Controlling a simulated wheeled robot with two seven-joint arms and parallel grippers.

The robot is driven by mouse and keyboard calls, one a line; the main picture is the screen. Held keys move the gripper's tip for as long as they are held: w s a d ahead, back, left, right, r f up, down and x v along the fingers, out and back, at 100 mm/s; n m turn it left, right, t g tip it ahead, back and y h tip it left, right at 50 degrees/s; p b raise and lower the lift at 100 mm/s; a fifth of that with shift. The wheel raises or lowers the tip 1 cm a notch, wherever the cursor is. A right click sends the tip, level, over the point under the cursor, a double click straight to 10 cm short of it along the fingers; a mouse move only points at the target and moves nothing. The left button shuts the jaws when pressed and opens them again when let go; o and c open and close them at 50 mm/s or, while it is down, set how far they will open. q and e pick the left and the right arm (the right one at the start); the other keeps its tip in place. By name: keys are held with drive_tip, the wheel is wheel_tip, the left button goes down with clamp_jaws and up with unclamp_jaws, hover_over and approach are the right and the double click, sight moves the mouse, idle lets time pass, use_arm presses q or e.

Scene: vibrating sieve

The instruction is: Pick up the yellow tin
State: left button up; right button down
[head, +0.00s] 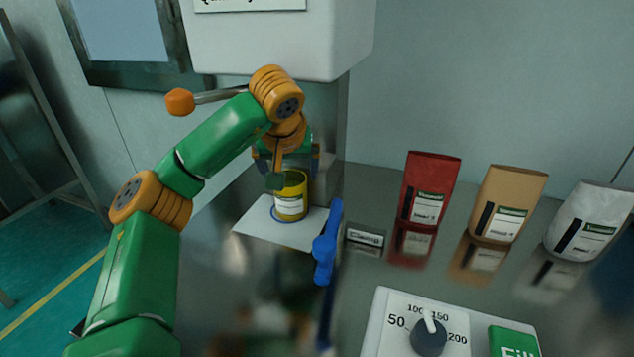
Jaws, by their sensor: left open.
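The yellow tin (290,203) stands upright on a white sheet (285,232) on the metal table, with a pale label on its front. My left arm comes in from the left, and my left gripper (284,175) is open at the tin's top. One dark finger shows in front of the tin's rim and hides part of it. I cannot tell whether the fingers touch the tin. My right gripper is not in view.
A blue handle (328,243) stands close to the tin's right. Red (430,187), tan (508,203) and white (590,222) bags stand on the right. A dial panel (385,335) is in front. A white machine housing (280,45) hangs above the gripper.

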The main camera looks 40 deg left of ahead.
sight(290, 184)
use_arm(q)
drive_tip(key=x, duration=0.5)
drive_tip(key=shift+s+a+f, duration=0.15)
drive_tip(key=shift+a+f, duration=0.1)
drive_tip(key=shift+f, duration=0.05)
drive_tip(key=shift+w+a+f, duration=0.1)
drive_tip(key=shift+w+f, duration=0.2)
drive_tip(key=shift+s+r, duration=0.1)
drive_tip(key=shift+s, duration=0.05)
drive_tip(key=c, duration=1.4)
